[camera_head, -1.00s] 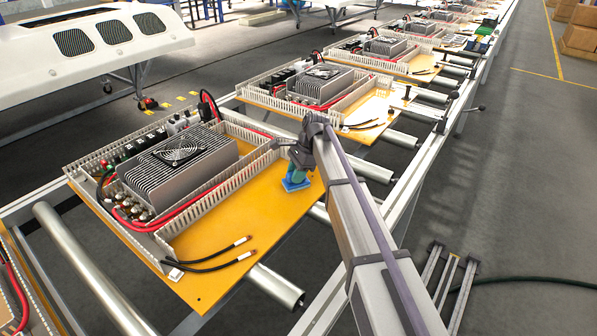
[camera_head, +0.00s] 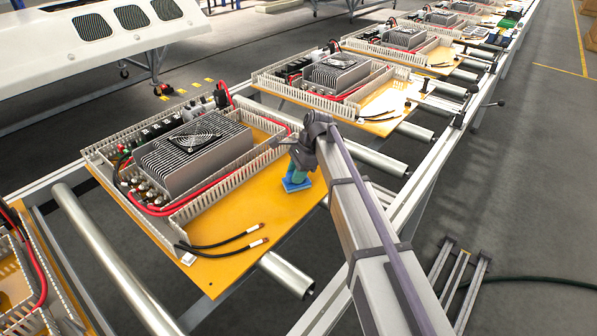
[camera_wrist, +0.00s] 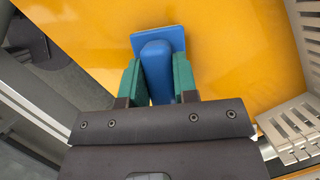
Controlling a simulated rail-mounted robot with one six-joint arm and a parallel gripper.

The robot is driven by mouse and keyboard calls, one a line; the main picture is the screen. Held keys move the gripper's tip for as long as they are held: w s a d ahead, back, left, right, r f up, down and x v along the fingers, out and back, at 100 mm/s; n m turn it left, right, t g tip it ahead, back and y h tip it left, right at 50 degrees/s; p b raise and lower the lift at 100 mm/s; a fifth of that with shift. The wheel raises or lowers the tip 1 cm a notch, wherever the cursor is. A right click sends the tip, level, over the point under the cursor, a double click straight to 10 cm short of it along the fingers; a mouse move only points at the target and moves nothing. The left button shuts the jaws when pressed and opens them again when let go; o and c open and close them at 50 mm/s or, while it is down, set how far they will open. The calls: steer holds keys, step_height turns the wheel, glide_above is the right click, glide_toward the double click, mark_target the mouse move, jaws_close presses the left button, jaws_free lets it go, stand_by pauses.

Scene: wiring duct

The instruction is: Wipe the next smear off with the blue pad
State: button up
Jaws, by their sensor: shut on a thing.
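My gripper (camera_wrist: 157,82) is shut on the handle of the blue pad (camera_wrist: 172,38), with a green finger on each side of it. In the head view the blue pad (camera_head: 296,184) is at the right part of the orange panel (camera_head: 235,225), at or just above its surface; I cannot tell if it touches. My gripper (camera_head: 299,170) is above it in that view. No smear can be made out on the visible part of the panel; the arm and pad hide some of it.
A slotted wiring duct (camera_head: 225,183) borders the bare orange area, and a finned grey unit (camera_head: 190,150) stands behind it. Two black cables (camera_head: 225,247) lie on the panel's front part. In the wrist view the duct (camera_wrist: 296,130) is at the right.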

steer(key=shift+r, duration=0.1)
step_height(320, 180, up, 6)
steer(key=p, duration=0.6)
step_height(320, 180, up, 3)
steer(key=p, duration=0.3)
